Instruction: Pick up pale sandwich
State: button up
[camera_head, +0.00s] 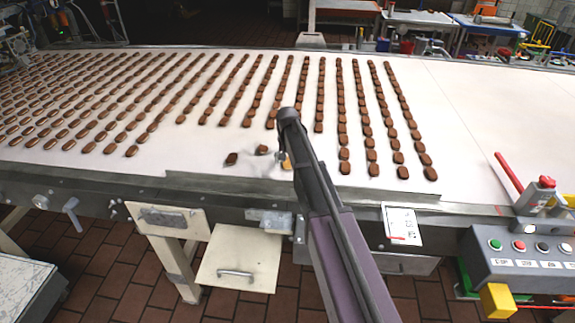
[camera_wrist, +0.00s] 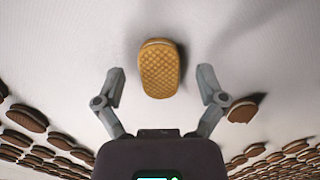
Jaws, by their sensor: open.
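The pale sandwich (camera_wrist: 159,70) is an oval, golden biscuit with a patterned top. In the wrist view it lies on the white belt, centred just beyond and between my fingertips. My gripper (camera_wrist: 161,78) is open, with one finger on each side of the sandwich and apart from it. In the head view a small part of the pale sandwich (camera_head: 286,163) shows beside my arm's end, and the rest is hidden. My gripper's fingers are largely hidden behind my arm there.
Many brown sandwiches (camera_head: 340,110) lie in rows on the white conveyor belt (camera_head: 480,130). Two loose brown ones (camera_head: 232,158) lie left of my arm; one (camera_wrist: 243,110) is near the right finger. A control box (camera_head: 520,255) stands at the right. The belt's right side is clear.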

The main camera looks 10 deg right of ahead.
aim_at(287, 163)
jog(key=c, duration=0.9)
jog(key=shift+r, duration=0.15)
notch_tip(287, 163, up, 10)
jog(key=p, duration=1)
dwell(0.6)
